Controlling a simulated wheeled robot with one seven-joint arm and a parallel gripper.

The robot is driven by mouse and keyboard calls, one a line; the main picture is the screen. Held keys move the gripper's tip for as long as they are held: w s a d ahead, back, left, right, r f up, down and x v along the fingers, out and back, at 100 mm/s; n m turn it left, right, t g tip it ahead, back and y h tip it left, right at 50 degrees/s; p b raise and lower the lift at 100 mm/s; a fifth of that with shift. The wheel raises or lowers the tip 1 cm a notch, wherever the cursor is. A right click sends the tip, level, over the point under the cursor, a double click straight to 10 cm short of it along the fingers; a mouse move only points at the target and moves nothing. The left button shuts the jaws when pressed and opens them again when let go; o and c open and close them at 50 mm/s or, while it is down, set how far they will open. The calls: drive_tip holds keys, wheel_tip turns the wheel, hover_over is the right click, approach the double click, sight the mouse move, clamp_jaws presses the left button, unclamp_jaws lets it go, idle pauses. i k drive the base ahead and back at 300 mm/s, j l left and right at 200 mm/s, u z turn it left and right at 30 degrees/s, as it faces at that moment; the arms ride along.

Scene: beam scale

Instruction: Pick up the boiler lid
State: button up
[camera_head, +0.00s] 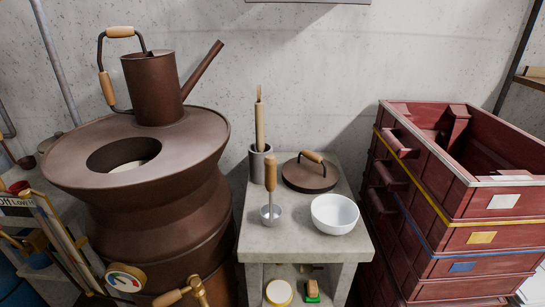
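The boiler lid (310,177) is a round, flat, dark brown disc with a wooden handle on a dark bracket. It lies on the back right of a small grey stone table (260,240). The large brown boiler (200,150) stands to the left of the table, with a round opening in its top. My gripper is not in view.
A brown watering can (152,88) stands on the boiler. Stacked red crates (455,235) rise at the right.

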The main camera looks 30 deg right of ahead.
sight(311, 171)
drive_tip(key=i+j, duration=0.4)
drive_tip(key=j, duration=0.15)
drive_tip(key=i+j+z, duration=0.1)
drive_tip(key=i+j, duration=0.35)
drive_tip(key=i+j+z, duration=0.1)
drive_tip(key=z, duration=1.6)
drive_tip(key=i+z, duration=0.4)
